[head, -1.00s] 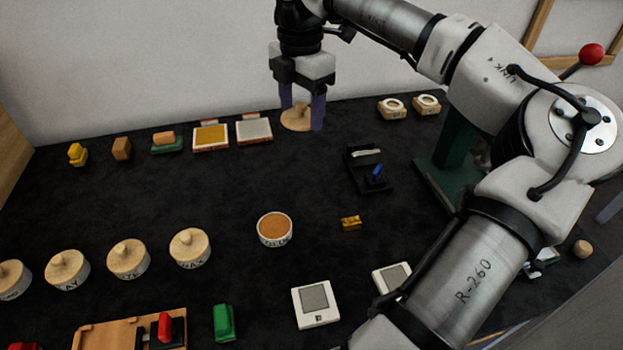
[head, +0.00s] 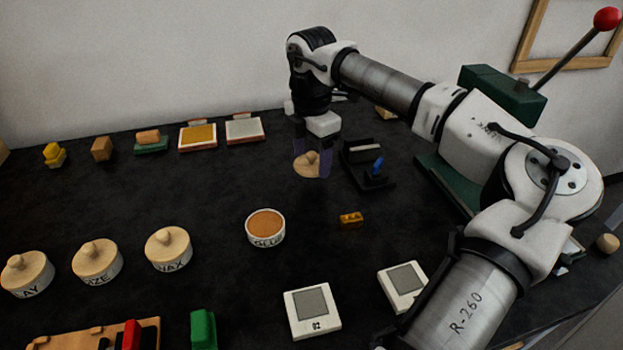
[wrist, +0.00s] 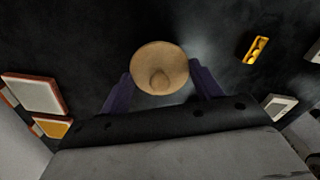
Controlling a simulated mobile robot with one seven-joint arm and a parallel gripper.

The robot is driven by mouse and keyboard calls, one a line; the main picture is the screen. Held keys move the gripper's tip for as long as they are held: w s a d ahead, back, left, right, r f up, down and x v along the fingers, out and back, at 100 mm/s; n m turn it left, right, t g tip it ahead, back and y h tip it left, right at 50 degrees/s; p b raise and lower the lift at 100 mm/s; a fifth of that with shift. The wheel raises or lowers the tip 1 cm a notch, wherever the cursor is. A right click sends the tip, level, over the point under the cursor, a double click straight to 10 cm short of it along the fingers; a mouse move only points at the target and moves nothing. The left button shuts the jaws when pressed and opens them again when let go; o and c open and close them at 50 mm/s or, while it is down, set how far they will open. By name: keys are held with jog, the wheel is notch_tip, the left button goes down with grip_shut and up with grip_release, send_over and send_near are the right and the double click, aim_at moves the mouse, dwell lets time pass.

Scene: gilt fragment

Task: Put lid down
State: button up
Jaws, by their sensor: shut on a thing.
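My gripper (head: 312,172), with purple fingers, is shut on a round, pale wooden lid (head: 305,165) with a knob. In the wrist view the lid (wrist: 160,62) sits between the two fingertips, knob towards the camera. The lid is behind and a little right of an open round pot (head: 265,228) with orange-brown contents and dark lettering on its side. It is not over the pot. I cannot tell whether the lid touches the black table or hangs just above it.
Lidded pots (head: 168,250) stand to the left. A black stand with a blue part (head: 376,168) is close on the gripper's right. A yellow block (head: 350,219) lies right of the pot. Framed pads (head: 244,130) lie at the back. Bare table lies between the lid and pot.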

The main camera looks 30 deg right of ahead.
aim_at(311, 164)
jog(key=shift+f+b, duration=1.15)
jog(key=shift+f, duration=0.9)
jog(key=shift+f, duration=0.2)
jog(key=o, duration=1)
jog(key=shift+c, duration=0.2)
jog(key=shift+r, duration=0.1)
notch_tip(311, 164, up, 12)
jog(key=shift+r, duration=0.1)
